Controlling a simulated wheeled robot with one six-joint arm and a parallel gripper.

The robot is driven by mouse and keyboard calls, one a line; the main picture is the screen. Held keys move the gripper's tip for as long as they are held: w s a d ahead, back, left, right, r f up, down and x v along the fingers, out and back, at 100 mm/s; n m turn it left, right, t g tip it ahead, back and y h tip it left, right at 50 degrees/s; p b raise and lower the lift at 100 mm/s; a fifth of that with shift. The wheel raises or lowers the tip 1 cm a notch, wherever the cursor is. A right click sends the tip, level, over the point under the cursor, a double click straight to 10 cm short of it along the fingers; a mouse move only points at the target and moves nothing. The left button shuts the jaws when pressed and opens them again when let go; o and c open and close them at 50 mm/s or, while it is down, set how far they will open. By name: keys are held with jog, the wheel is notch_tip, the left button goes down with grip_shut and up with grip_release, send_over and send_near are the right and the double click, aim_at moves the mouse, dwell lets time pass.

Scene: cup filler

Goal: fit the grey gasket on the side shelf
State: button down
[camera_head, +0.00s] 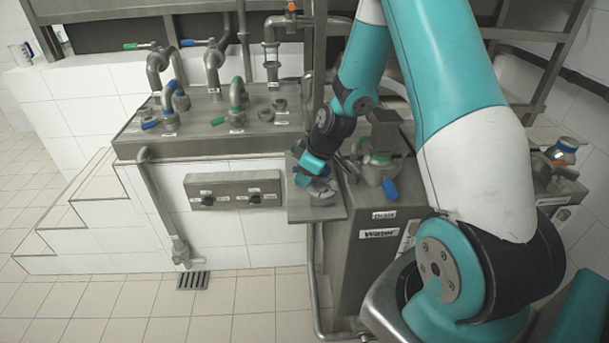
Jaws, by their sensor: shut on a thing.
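The side shelf (318,214) is a small metal ledge at the middle of the view, at the left of the metal tank. My gripper (314,184) is low over this shelf, pointing down, and is shut on a small grey round thing (323,191), which looks like the grey gasket. The gasket is right at the shelf top; whether it touches the shelf or is just above it is too small to tell. The fingers hide part of it.
The metal tank labelled "Water" (380,234) stands right of the shelf, with a blue-handled valve (390,189) on top. A metal counter with pipes and valves (213,124) is at the left. A knob panel (234,190) is below it.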

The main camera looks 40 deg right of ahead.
jog(key=shift+f+b, duration=0.75)
jog(key=shift+f, duration=0.25)
jog(key=c, duration=0.9)
grip_release()
jog(key=shift+c, duration=0.2)
jog(key=shift+r, duration=0.1)
jog(key=w+a+p+v, duration=0.1)
jog(key=p+v, duration=0.3)
jog(key=v, duration=1.8)
jog(key=shift+w+r, duration=0.2)
jog(key=shift+r, duration=0.15)
jog(key=shift+a, duration=0.15)
